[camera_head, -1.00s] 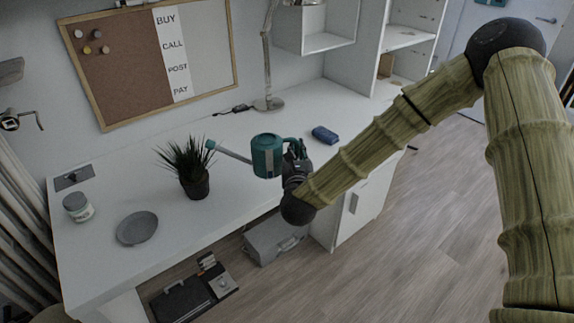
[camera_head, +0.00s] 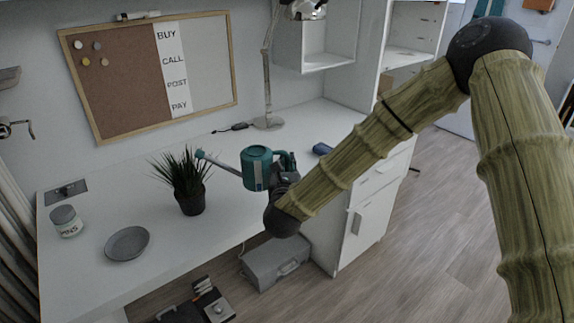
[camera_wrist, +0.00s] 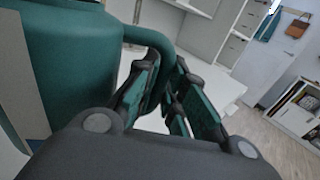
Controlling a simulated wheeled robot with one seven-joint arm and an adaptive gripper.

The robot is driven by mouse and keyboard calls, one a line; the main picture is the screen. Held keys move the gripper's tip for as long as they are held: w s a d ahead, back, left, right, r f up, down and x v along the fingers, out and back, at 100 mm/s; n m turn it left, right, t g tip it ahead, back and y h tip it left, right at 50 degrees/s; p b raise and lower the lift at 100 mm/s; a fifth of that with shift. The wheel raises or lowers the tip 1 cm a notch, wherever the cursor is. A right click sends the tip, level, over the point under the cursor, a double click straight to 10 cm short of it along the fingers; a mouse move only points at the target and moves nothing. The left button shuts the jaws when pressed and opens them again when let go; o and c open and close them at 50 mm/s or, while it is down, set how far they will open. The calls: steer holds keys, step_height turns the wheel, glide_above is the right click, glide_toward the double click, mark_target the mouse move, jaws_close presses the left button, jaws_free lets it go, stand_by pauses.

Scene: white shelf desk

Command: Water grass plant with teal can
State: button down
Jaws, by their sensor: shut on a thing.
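The teal watering can (camera_head: 257,168) is held above the white desk (camera_head: 95,262), its grey spout pointing left and slightly up. The spout's teal tip is close to the leaves of the grass plant (camera_head: 186,172), which stands upright in a dark pot on the desk. My gripper (camera_head: 287,172) is shut on the can's handle at its right side. In the wrist view, the can's body (camera_wrist: 75,62) fills the left, and my gripper's fingers (camera_wrist: 168,95) close around the handle. No water shows.
A grey plate (camera_head: 127,243) and a jar (camera_head: 66,221) lie left of the plant. A lamp (camera_head: 268,90) stands at the back, and a blue object (camera_head: 322,149) lies right of the can. A grey box (camera_head: 276,262) sits on the floor below the front edge.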

mark_target(285, 153)
steer(key=shift+s+f+b, duration=0.1)
steer(key=shift+f+b, duration=0.05)
steer(key=shift+b, duration=0.15)
steer(key=shift+r, duration=0.4)
steer(key=shift+d+r+n+t+p, duration=0.15)
steer(key=shift+r+n+p, duration=0.15)
steer(key=shift+r+n, duration=0.55)
steer(key=shift+d+r+n+t+p, duration=0.15)
steer(key=shift+r+n+p, duration=0.15)
steer(key=shift+r+n, duration=0.5)
steer(key=shift+a+r+n+b, duration=0.2)
steer(key=shift+r+n+b, duration=0.15)
steer(key=shift+r+n, duration=0.4)
steer(key=shift+a+r+n+t+b, duration=0.35)
steer(key=shift+r+n, duration=0.3)
steer(key=shift+n, duration=0.15)
stand_by(2.3)
